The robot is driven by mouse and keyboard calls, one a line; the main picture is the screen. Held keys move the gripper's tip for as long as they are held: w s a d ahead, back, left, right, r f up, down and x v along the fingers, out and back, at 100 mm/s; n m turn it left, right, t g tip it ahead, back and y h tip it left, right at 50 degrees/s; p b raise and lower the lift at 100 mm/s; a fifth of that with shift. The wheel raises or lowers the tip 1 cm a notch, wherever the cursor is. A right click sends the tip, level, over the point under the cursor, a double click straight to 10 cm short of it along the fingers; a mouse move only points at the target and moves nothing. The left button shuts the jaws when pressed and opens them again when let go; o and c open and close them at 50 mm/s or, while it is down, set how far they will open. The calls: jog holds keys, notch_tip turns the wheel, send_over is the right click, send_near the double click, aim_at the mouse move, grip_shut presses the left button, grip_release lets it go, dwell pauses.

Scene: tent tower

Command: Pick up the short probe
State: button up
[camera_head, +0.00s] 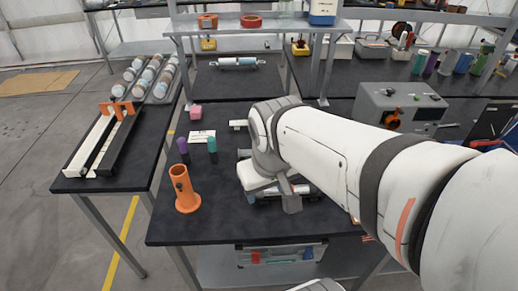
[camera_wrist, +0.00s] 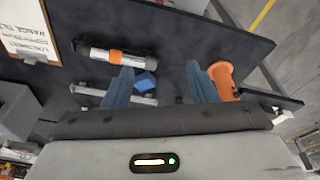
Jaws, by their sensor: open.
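My gripper (camera_wrist: 158,68) is open and empty, its two blue fingers pointing down over the dark bench in the wrist view. A silvery cylinder with an orange band (camera_wrist: 116,57) lies left of the fingertips. A thinner grey rod-like piece (camera_wrist: 88,90) lies nearer, running behind the left finger, with its end showing between the fingers. I cannot tell which of these is the short probe. A blue block (camera_wrist: 146,82) sits between the fingers in the picture. In the head view my gripper (camera_head: 290,200) is low over the bench, and my arm hides much of what lies there.
An orange upright holder (camera_head: 185,188) stands at the bench's front left; it shows beside the right finger in the wrist view (camera_wrist: 222,78). Purple (camera_head: 183,148) and teal (camera_head: 212,148) capped pieces and a pink block (camera_head: 196,112) stand behind it. A grey box (camera_head: 400,105) is at right.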

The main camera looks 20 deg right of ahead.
jog(key=shift+o, duration=0.5)
jog(key=w+d+f+n+g+h+b, duration=0.2)
jog(key=w+d+f+n+g+h, duration=0.1)
jog(key=w+f+n, duration=0.3)
jog(key=shift+d+g, duration=0.15)
jog(key=shift+g, duration=0.15)
jog(key=w+f+n+h, duration=0.1)
jog(key=w+f+n, duration=0.1)
jog(key=w+d+f+n+g+h+b, duration=0.1)
jog(key=w+f+n+h, duration=0.1)
jog(key=w+f+n, duration=0.1)
jog(key=w+f+n+h, duration=0.2)
jog(key=shift+w+d+f+n+b, duration=0.15)
jog(key=shift+w+d+n+b, duration=0.15)
jog(key=shift+w+d, duration=0.1)
jog(key=shift+d+f, duration=0.2)
jog(key=x, duration=0.7)
jog(key=shift+s+d+p, duration=0.1)
jog(key=shift+s+p, duration=0.15)
jog(key=shift+p, duration=0.1)
